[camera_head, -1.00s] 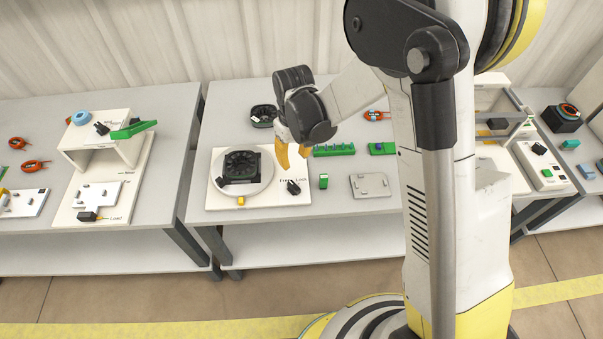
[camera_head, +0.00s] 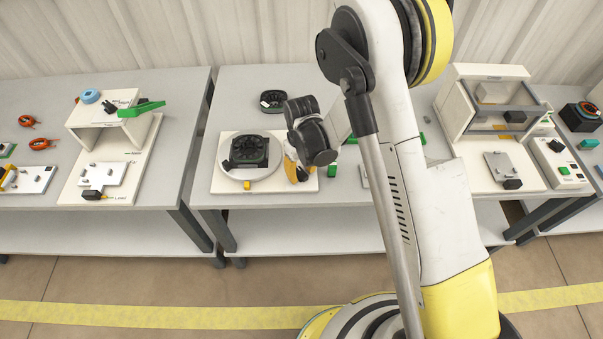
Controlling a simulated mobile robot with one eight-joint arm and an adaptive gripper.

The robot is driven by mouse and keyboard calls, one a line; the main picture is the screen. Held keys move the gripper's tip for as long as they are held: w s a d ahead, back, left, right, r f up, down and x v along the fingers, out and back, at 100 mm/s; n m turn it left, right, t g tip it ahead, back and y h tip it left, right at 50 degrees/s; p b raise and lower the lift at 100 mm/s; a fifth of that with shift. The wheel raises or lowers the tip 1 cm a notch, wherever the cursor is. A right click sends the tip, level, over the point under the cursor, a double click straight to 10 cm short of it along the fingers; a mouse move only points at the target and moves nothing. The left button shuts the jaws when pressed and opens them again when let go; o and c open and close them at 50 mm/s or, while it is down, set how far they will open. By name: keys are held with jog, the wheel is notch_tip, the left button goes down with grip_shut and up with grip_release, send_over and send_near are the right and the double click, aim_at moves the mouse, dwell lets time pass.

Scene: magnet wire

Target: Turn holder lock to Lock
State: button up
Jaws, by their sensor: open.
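The holder is a white base plate (camera_head: 222,182) on the middle table, with a round light disc (camera_head: 232,173) carrying a square black part (camera_head: 250,151). A small yellow block (camera_head: 247,186) sits at the disc's front edge. My gripper (camera_head: 297,173) is over the right part of the base plate, its orange fingers pointing down and open. The black lock knob and its Free/Lock lettering are hidden behind the gripper, so I cannot tell how the knob is turned or whether the fingers touch it.
A small green block (camera_head: 332,171) stands just right of the base plate. Another black part (camera_head: 273,101) lies behind it. A white stand (camera_head: 112,150) is on the left table, and a white machine (camera_head: 490,105) stands on the right. My arm hides part of the middle table.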

grip_shut()
dwell(0.3)
jog(key=m+b, duration=0.1)
jog(key=m, duration=0.2)
jog(key=shift+f+m+b, duration=0.1)
jog(key=shift+m+b, duration=0.3)
jog(key=m+b, duration=0.1)
jog(key=m, duration=0.2)
jog(key=shift+m, duration=0.4)
jog(key=m+b, duration=0.1)
jog(key=m, duration=0.5)
jog(key=shift+b, duration=0.4)
jog(key=shift+m, duration=0.3)
